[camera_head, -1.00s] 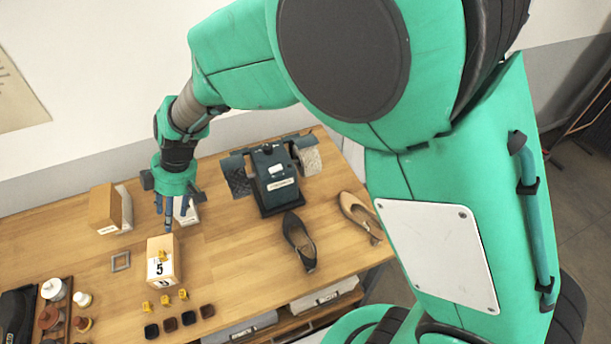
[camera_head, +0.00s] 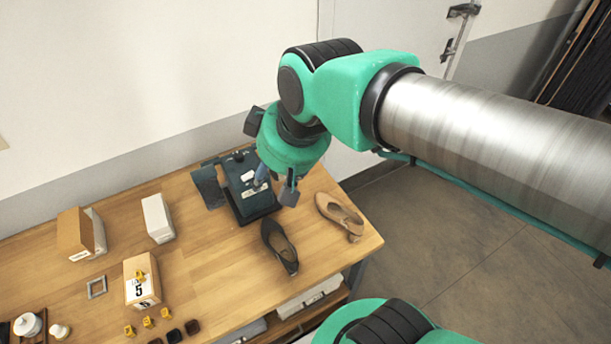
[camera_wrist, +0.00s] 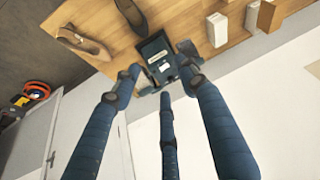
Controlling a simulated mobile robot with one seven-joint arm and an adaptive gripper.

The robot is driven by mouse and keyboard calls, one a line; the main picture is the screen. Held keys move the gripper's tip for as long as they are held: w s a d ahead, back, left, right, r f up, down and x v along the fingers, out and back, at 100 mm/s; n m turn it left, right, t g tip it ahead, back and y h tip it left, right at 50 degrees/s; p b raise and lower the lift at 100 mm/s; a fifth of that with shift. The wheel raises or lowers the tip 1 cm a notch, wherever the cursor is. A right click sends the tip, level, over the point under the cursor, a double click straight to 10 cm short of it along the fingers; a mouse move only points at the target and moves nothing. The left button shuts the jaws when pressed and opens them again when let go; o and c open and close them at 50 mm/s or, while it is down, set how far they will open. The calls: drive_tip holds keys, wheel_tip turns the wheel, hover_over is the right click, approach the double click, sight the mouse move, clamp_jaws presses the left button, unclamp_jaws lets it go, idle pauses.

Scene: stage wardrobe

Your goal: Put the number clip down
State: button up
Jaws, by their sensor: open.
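A yellow number clip (camera_head: 140,275) sits on the upper front of a small wooden box (camera_head: 146,266), above a white label reading 5. Other yellow clips (camera_head: 148,322) stand in a short row on the table in front of the box. My gripper (camera_head: 275,185) is raised to the right of the box, in front of and over the dark teal machine. In the wrist view my gripper's fingers (camera_wrist: 162,80) are spread, with nothing visible between them. The clip on the box cannot be made out in the wrist view.
The teal machine (camera_head: 245,200) stands below my gripper. A dark shoe (camera_head: 279,246) and a tan shoe (camera_head: 340,215) lie to its right. A white box (camera_head: 158,218), a tan box (camera_head: 76,235) and a small grey frame (camera_head: 97,287) are to the left. Bare tabletop lies mid-table.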

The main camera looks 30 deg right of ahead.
drive_tip(key=s+d+m+h, duration=0.1)
drive_tip(key=s+d+m, duration=0.1)
drive_tip(key=s+d, duration=0.2)
drive_tip(key=shift+s+d+r+m+t, duration=0.3)
drive_tip(key=shift+s+m+t, duration=0.1)
drive_tip(key=shift+s, duration=0.25)
wheel_tip(320, 180, down, 4)
drive_tip(key=b, duration=0.3)
drive_tip(key=shift+r+b, duration=0.1)
drive_tip(key=shift+b, duration=0.3)
drive_tip(key=c, duration=0.4)
drive_tip(key=shift+o, duration=0.2)
